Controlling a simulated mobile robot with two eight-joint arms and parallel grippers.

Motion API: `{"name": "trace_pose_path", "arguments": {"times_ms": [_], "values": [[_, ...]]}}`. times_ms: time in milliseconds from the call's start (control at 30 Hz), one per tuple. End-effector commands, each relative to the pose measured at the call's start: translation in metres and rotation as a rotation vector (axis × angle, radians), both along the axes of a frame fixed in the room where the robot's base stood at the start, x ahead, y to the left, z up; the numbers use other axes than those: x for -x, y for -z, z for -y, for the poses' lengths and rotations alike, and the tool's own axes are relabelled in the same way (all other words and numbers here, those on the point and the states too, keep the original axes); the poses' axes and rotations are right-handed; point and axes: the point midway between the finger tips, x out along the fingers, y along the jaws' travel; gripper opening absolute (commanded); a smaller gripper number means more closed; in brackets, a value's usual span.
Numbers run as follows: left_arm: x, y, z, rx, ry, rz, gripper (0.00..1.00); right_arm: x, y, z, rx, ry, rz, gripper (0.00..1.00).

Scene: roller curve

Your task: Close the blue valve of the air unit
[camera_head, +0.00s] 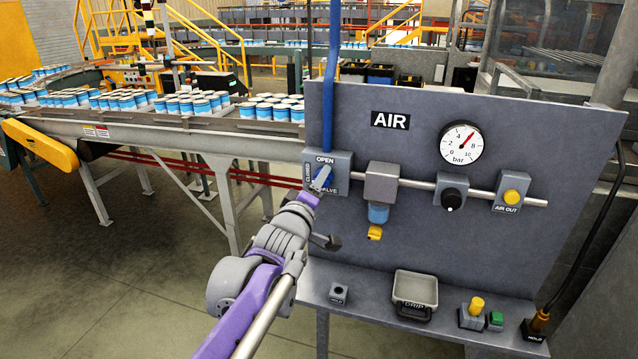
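The air unit is a dark grey panel (560,150) with an AIR label. Its valve box (341,160) is at the panel's left, marked OPEN above and CLOSED along its left side. My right gripper is not in view.
A pressure gauge (462,144) reads about 7 bar. A filter (380,190), black knob (452,198) and yellow AIR OUT button (511,197) sit right of the valve. A grey drip tray (415,289) stands on the shelf below. A conveyor (180,127) carries many cans at left.

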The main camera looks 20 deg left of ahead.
Motion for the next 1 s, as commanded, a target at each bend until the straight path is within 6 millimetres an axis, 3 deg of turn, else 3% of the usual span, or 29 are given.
{"name": "trace_pose_path", "arguments": {"times_ms": [33,167,567,1000], "values": [[0.000,0.000,0.000,0.001,0.000,-0.001,0.62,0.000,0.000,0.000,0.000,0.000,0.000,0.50],[0.000,0.000,0.000,0.000,0.000,0.000,0.83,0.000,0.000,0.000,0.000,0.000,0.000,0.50],[0.008,0.000,0.000,-0.001,0.000,0.000,0.83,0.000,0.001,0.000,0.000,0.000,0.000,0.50],[0.083,0.000,-0.003,0.000,0.000,0.000,0.83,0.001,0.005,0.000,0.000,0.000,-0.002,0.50]]}}
